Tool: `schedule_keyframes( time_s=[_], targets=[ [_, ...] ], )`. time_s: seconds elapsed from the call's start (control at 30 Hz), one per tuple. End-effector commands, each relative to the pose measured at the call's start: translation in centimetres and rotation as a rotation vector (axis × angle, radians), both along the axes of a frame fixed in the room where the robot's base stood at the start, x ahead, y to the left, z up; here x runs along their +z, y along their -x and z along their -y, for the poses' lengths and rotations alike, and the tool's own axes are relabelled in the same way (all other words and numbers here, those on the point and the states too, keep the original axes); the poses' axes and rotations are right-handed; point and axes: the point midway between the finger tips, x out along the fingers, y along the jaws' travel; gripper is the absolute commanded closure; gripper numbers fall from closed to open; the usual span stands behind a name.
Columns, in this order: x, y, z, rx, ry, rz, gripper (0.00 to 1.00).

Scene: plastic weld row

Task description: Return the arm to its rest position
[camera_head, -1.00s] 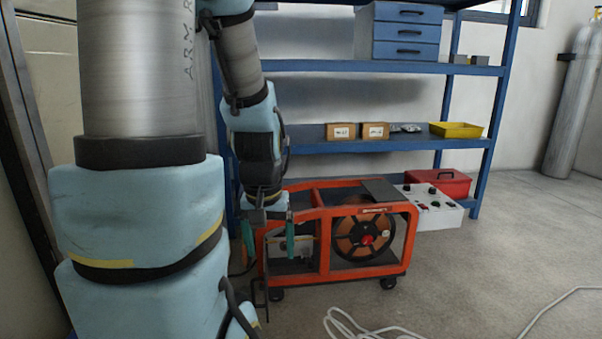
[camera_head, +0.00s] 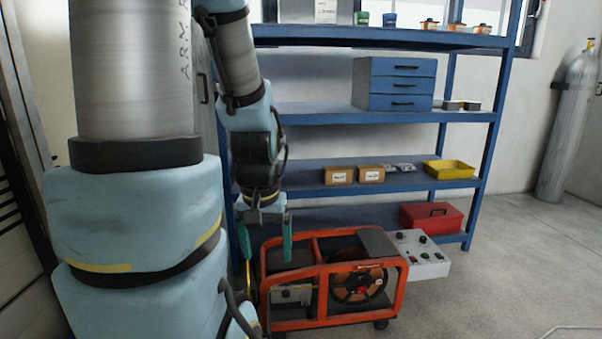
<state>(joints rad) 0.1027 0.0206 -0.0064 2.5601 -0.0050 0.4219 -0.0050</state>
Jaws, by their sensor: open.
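My gripper (camera_head: 267,238) hangs from my arm in the head view, pointing down, with its two green-sided fingers apart and nothing visible between them. My arm fills the left of the view, its thick padded links close to the camera and the forearm hanging down beyond them. In the picture, the gripper appears just above the left end of the orange-framed machine (camera_head: 331,323). I cannot tell the exact distance between them.
A blue shelf rack (camera_head: 327,112) stands behind, holding blue drawers (camera_head: 400,84), two cardboard boxes (camera_head: 338,176) and a yellow tray (camera_head: 449,169). A red toolbox (camera_head: 431,218) and a grey control box (camera_head: 424,256) sit low. A gas cylinder (camera_head: 566,130) stands right. Floor at right is clear.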

Motion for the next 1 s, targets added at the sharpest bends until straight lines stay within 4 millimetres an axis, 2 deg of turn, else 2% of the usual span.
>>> schedule_keyframes(
  time_s=[0.03,0.1,0.3,0.4,0.57,1.0],
  targets=[
    [3.3,0.0,0.0,0.000,0.000,0.000,0.14],
    [5.4,0.0,0.0,0.000,0.000,0.000,0.14],
    [10.7,0.0,0.0,0.000,0.000,0.000,0.14],
    [12.3,0.0,0.0,0.000,0.000,0.000,0.14],
    [13.3,0.0,0.0,0.000,0.000,0.000,0.14],
    [13.3,0.0,0.0,0.000,0.000,0.000,0.14]
  ],
)
